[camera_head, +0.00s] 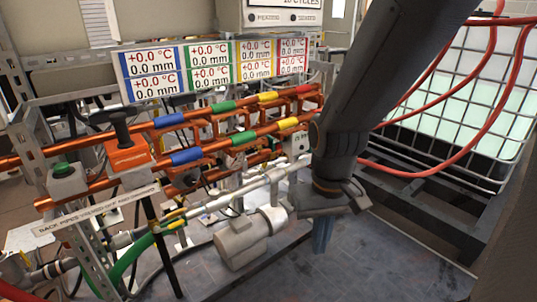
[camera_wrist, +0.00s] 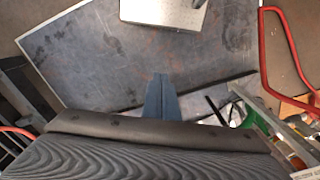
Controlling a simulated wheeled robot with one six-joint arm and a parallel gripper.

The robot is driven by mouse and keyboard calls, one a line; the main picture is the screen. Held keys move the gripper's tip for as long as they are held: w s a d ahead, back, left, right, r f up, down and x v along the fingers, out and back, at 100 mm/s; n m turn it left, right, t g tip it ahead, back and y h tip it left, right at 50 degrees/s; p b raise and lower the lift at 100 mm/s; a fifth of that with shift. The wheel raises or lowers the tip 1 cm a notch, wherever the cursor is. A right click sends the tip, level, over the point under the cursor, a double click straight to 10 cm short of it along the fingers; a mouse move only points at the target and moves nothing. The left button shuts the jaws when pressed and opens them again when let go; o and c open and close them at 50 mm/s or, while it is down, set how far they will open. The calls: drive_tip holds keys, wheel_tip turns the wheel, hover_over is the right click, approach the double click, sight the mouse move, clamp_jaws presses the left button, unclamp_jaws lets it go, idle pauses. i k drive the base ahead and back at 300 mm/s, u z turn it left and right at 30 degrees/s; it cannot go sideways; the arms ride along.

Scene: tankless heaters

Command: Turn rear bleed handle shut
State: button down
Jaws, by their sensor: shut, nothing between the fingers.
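My gripper (camera_head: 321,246) is shut and empty, its blue-grey fingers pointing down over the dark floor plate, right of the pipe rack. In the wrist view its fingers (camera_wrist: 160,80) are together with bare plate ahead of them. No handle is near the fingertips. I cannot tell which part is the rear bleed handle. Small yellow handles (camera_head: 172,228) sit on the low pipework at the left. A black T-shaped handle (camera_head: 120,125) stands on an orange block on the copper pipes. A label (camera_head: 95,210) starting "BACK PIPES" is on the rack's front rail.
Copper pipes (camera_head: 228,142) with coloured bands run across the rack under a display panel (camera_head: 212,68). Red hoses (camera_head: 490,120) hang before a caged tank (camera_head: 470,85) at the right. The floor plate (camera_head: 350,270) has free room.

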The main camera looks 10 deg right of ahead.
sight(263, 152)
drive_tip(key=z, duration=0.35)
drive_tip(key=k, duration=0.4)
drive_tip(key=z, duration=0.95)
drive_tip(key=i, duration=0.65)
drive_tip(key=u, duration=0.8)
drive_tip(key=i, duration=0.3)
drive_tip(key=u, duration=0.25)
